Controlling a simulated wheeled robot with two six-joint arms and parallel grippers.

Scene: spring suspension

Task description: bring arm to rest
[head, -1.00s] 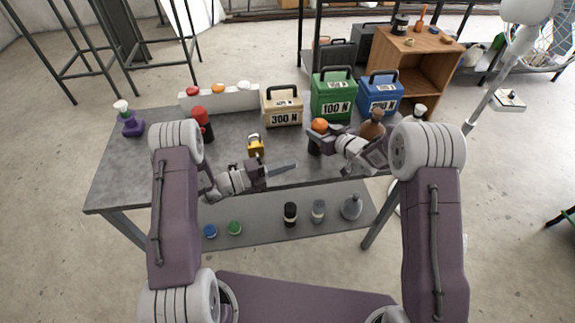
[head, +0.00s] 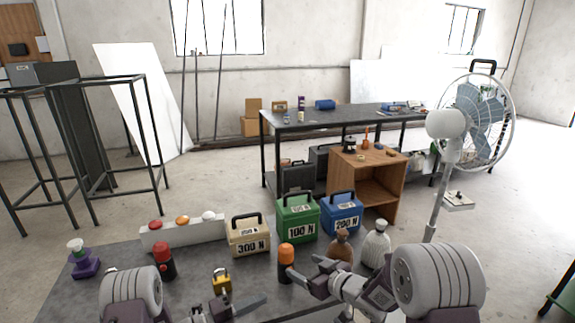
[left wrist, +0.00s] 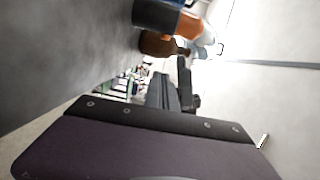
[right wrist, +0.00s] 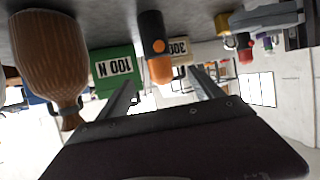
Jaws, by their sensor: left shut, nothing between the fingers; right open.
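My left gripper (head: 262,299) is low over the grey table's near part, pointing right, next to a yellow padlock-like object (head: 221,282). It is shut and empty; its fingers also show in the left wrist view (left wrist: 180,88). My right gripper (head: 304,270) is open and points left, close to a black bottle with an orange cap (head: 286,252). In the right wrist view its two fingers (right wrist: 163,90) are spread, with the orange-capped bottle (right wrist: 157,50) seen between their lines. Nothing is held there. Whether the fingers touch the bottle I cannot tell.
The table (head: 200,262) holds beige (head: 248,236), green (head: 298,217) and blue (head: 342,213) weight boxes behind the grippers. A brown bottle (head: 341,248) and a pale bottle (head: 376,248) stand beside my right arm. A red-capped bottle (head: 163,262) stands near my left arm.

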